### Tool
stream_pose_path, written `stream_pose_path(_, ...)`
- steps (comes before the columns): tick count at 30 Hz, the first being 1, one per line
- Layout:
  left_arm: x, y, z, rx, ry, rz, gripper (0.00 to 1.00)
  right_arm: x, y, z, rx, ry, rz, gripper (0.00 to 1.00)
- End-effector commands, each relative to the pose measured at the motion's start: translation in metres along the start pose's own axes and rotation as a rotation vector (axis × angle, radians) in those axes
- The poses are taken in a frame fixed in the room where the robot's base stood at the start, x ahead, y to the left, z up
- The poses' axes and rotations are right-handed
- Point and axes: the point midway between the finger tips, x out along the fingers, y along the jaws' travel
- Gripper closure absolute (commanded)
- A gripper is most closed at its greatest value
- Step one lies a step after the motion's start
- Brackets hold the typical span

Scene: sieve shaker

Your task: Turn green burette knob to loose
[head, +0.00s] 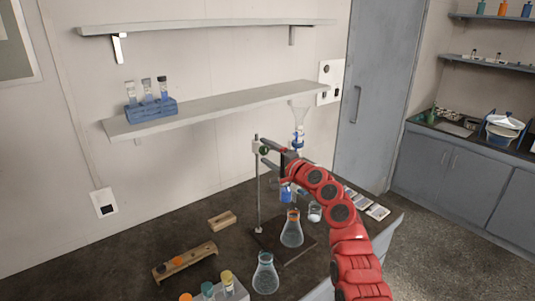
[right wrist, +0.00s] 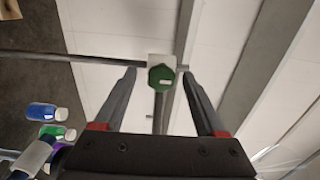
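The green knob (head: 264,150) is on a pale clamp block (head: 256,146) high on a thin metal stand rod (head: 258,190). In the right wrist view the green knob (right wrist: 161,78) shows a hexagonal face with a small white mark. My right gripper (right wrist: 159,74) is open, one finger on each side of the knob, with a gap visible on both sides. I cannot tell whether the fingertips reach its depth. In the head view my red right arm hides part of the stand. The burette's glass top (head: 299,112) rises behind the arm. My left gripper is not in view.
Flasks stand on the dark bench, one with an orange band (head: 291,229) by the stand and one nearer (head: 265,274). A wooden rack (head: 185,262) and wooden block (head: 222,221) lie left. A wall shelf (head: 215,109) with a blue tube rack (head: 151,110) is above.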

Motion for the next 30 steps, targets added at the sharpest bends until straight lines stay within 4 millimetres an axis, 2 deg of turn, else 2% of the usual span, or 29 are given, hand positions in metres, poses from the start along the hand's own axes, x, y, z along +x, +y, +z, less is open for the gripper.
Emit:
stream_pose_path(8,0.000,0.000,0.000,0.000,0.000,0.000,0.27,-0.004,0.000,0.000,0.000,-0.001,-0.001,0.27)
stream_pose_path(14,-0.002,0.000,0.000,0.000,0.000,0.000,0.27,-0.022,-0.001,0.000,-0.001,0.000,-0.006,0.27)
stream_pose_path(23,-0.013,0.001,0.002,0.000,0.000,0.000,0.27,-0.072,0.003,-0.002,0.000,0.004,-0.003,0.27)
stream_pose_path(30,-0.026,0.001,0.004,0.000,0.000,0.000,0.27,-0.121,0.004,-0.001,0.000,0.004,-0.001,0.27)
